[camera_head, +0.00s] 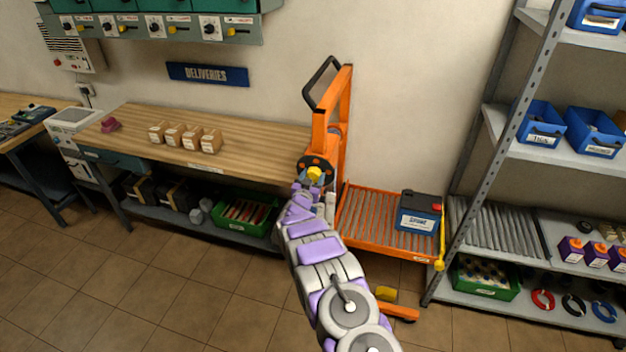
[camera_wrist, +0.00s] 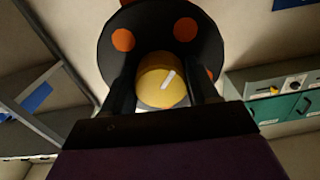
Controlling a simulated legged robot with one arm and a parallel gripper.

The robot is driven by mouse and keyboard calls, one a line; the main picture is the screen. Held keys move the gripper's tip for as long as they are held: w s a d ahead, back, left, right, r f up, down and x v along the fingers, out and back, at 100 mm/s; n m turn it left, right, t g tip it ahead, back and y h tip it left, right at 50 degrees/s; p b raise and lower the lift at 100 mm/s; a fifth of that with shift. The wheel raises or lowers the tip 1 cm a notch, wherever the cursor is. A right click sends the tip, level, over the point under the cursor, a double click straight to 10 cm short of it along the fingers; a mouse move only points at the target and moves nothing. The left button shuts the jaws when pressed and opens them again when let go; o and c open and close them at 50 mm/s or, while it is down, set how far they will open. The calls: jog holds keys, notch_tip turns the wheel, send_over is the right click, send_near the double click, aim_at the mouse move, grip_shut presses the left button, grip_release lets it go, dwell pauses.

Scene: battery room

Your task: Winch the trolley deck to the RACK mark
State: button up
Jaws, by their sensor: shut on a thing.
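The orange trolley (camera_head: 340,115) stands against the wall between the bench and the rack. Its roller deck (camera_head: 372,218) is low and carries a dark battery (camera_head: 418,214) labelled SPARE at its right end. A yellow knob (camera_head: 315,173) sits on a dark winch disc on the trolley's mast. In the wrist view the yellow knob (camera_wrist: 162,80), with a white line on it, lies between the two fingers of my gripper (camera_wrist: 163,92), in front of the black disc (camera_wrist: 155,30) with orange spots. My gripper is shut on the knob. I cannot make out a RACK mark.
The metal rack (camera_head: 545,228) at right has a roller shelf level near the deck, blue bins (camera_head: 541,125) and a green crate (camera_head: 485,278). The wooden bench (camera_head: 240,155) at left holds several small boxes. Tiled floor in front is clear.

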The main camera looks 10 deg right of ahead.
jog(key=m, duration=0.1)
jog(key=m+b, duration=0.1)
jog(key=m, duration=0.1)
jog(key=shift+a+f+m, duration=0.1)
jog(key=shift+f+m, duration=0.1)
jog(key=shift+m, duration=0.1)
jog(key=shift+m+b, duration=0.8)
jog(key=shift+m, duration=1)
jog(key=o, duration=0.9)
jog(key=shift+a, duration=0.1)
jog(key=shift+o, duration=0.4)
jog(key=shift+r, duration=0.1)
jog(key=p+v, duration=0.1)
jog(key=v, duration=1.6)
jog(key=shift+s, duration=0.15)
